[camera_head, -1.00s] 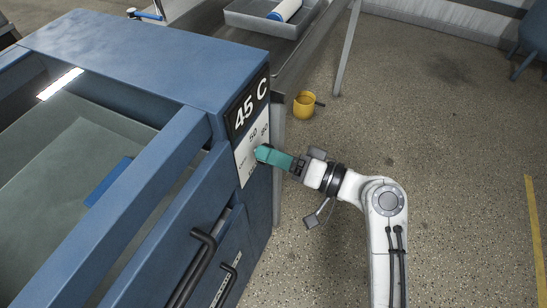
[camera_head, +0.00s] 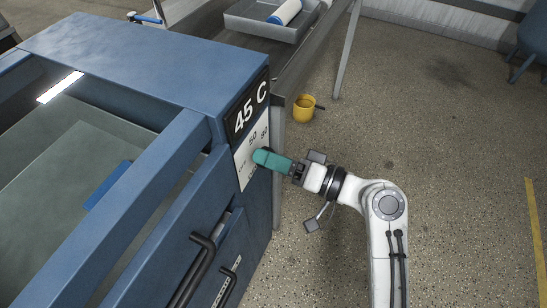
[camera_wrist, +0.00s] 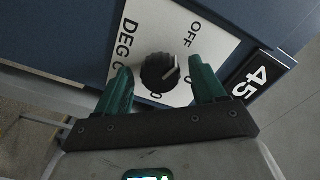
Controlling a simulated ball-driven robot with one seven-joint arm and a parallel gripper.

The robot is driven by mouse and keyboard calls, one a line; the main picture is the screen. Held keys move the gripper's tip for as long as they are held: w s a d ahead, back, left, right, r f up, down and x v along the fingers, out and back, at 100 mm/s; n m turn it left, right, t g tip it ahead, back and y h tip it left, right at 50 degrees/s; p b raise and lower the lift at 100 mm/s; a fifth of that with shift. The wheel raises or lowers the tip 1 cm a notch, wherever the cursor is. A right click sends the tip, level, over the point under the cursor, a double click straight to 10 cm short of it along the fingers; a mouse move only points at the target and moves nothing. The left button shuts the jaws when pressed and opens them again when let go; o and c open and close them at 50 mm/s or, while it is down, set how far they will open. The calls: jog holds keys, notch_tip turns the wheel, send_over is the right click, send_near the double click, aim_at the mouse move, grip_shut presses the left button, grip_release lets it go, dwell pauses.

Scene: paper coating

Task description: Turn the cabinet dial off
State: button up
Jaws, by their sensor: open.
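The cabinet dial (camera_wrist: 160,73) is a round black knob with a pale pointer line, on a white plate (camera_wrist: 152,30) marked "OFF" and "DEG C". The pointer line lies toward the right of the knob, below the "OFF" mark. My gripper (camera_wrist: 159,68) is open, its two teal fingers on either side of the knob. I cannot tell whether they touch it. In the head view my gripper (camera_head: 266,157) is at the plate on the cabinet's (camera_head: 150,55) end face and hides the dial.
A black "45 C" sign (camera_head: 250,108) sits above the dial plate. Black handles (camera_head: 197,265) stick out from the cabinet front. A yellow mug (camera_head: 304,108) is on the floor behind my gripper.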

jog(key=v, duration=1)
jog(key=shift+d, duration=0.4)
jog(key=shift+s, duration=0.1)
jog(key=s+d+f+m+g+h, duration=0.1)
jog(key=s+d+f+g+h, duration=0.1)
jog(key=s+d+f+h, duration=0.7)
jog(key=s+d+f+m+g+h, duration=0.15)
jog(key=s+d+f+h, duration=0.35)
jog(key=f, duration=0.5)
jog(key=s+d+g+h, duration=0.2)
jog(key=s+d+h, duration=0.1)
jog(key=s+d, duration=0.5)
notch_tip(320, 180, up, 13)
jog(key=a+p, duration=0.1)
jog(key=p, duration=1.2)
jog(key=shift+s+a+m, duration=0.35)
jog(key=shift+s+m, duration=0.05)
jog(key=shift+m, duration=0.05)
jog(key=shift+f, duration=0.1)
